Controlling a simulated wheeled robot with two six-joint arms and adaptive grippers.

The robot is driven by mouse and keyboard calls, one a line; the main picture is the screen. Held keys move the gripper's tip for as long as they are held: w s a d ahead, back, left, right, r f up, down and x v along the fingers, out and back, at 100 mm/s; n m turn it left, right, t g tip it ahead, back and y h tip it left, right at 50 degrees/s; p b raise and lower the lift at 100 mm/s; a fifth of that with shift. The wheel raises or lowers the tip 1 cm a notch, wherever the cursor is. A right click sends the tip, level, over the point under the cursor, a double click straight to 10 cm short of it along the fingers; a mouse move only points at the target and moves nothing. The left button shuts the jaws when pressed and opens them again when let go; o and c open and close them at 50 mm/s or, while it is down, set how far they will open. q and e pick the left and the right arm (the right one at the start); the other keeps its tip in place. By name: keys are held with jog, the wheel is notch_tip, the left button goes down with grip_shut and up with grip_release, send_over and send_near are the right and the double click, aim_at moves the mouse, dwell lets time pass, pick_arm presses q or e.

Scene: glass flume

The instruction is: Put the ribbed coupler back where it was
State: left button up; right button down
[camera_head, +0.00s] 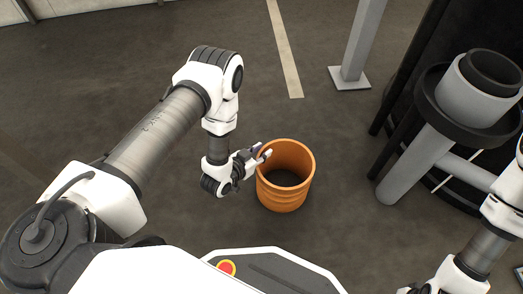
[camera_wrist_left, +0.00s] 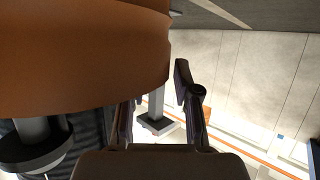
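The ribbed coupler (camera_head: 285,198) is an orange, open-ended ring with ridges around its side. It is upright in the head view, with dark floor showing through its middle and no support visible under it. My left gripper (camera_head: 263,151) is at its upper left rim, its fingers on the wall, and appears to hold it clear of the floor. In the left wrist view the coupler (camera_wrist_left: 80,55) fills the upper left and hides part of one finger; the other finger (camera_wrist_left: 187,85) shows beside its edge. My right gripper (camera_head: 412,289) is largely cut off at the bottom edge.
A grey pipe assembly with a black flange (camera_head: 432,112) stands at the right, near my right arm. A grey post (camera_head: 362,40) on a square base plate is behind. A pale floor stripe (camera_head: 284,50) runs at the back. The floor behind the coupler is clear.

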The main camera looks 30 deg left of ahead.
pick_arm(q)
jog(key=s+r+n+g+y+p, duration=0.1)
jog(key=s+g, duration=0.3)
jog(key=s, duration=0.5)
jog(key=s+r+g+y+p, duration=0.1)
jog(key=s+r+g+p, duration=0.2)
jog(key=s, duration=0.6)
jog(key=s+a+r+n+g+p, duration=0.1)
jog(key=s+r+g, duration=0.1)
jog(key=s+g, duration=0.4)
jog(key=s, duration=0.3)
jog(key=shift+r+n+y+p, duration=0.3)
jog(key=shift+r+y+p, duration=0.1)
